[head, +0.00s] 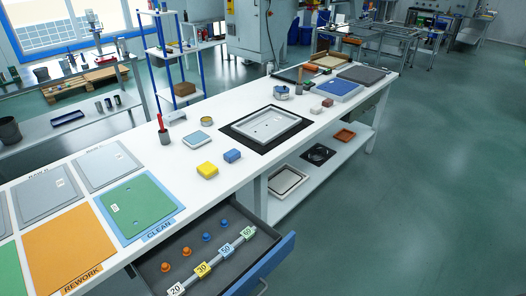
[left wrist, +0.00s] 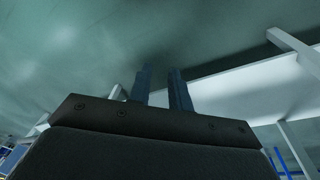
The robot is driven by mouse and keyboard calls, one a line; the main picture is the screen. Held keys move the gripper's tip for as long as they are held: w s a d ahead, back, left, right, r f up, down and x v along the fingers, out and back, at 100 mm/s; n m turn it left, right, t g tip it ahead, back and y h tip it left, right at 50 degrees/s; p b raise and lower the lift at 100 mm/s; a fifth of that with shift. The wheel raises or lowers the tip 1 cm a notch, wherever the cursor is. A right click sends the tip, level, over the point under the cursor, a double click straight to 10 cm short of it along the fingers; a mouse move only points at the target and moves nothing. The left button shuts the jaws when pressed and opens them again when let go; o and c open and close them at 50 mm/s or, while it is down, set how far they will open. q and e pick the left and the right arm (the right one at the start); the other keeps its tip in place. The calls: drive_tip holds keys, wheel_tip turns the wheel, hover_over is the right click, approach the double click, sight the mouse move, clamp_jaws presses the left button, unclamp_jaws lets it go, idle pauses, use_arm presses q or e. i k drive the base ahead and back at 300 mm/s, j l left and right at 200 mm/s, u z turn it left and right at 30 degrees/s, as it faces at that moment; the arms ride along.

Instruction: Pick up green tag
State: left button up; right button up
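The green tag (head: 249,233) sits at the right end of a grey rail (head: 214,261) in the open drawer (head: 280,262). Along the same rail are a blue tag (head: 227,249), a yellow tag (head: 203,270) and a white tag marked 20 (head: 176,289). Neither gripper shows in the head view. In the left wrist view my left gripper (left wrist: 160,78) has its two dark fingers apart with nothing between them. It points toward bare floor and a white table structure, and no tag shows there. My right gripper is not in view.
Blue knobs (head: 206,237) and orange knobs (head: 187,252) stand in the drawer behind the rail. Open floor (head: 420,220) lies to the right.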

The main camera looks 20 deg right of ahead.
sight(248, 232)
drive_tip(key=j+z, duration=0.2)
drive_tip(key=j, duration=0.35)
drive_tip(key=j+z, duration=0.25)
drive_tip(key=j, duration=0.35)
drive_tip(key=k+j+z, duration=0.2)
drive_tip(key=j, duration=0.35)
drive_tip(key=j+z, duration=0.2)
drive_tip(key=j, duration=0.35)
